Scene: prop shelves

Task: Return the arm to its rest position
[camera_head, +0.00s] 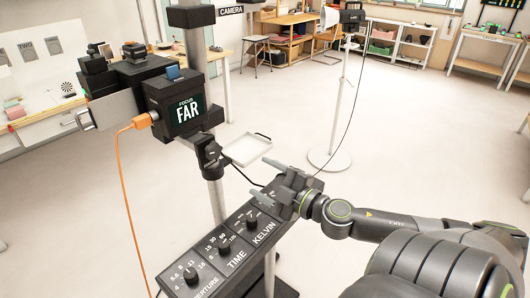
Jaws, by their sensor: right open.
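My right arm (390,225) comes in from the lower right. My right gripper (266,177) is open, with nothing seen between its fingers. It is above the far end of a black control panel (235,263), close to the knob marked KELVIN (251,220). A gap shows between the fingers and that knob. The panel also has a knob marked TIME (224,246) and one marked APERTURE (191,274). My left gripper is out of view.
A camera rig with a screen reading FOCUS FAR (187,115) stands on a grey pole (216,200) left of my gripper. An orange cable (121,190) hangs from it. A small white tray (247,150) is behind. A light stand (329,160) stands farther back. The floor at right is clear.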

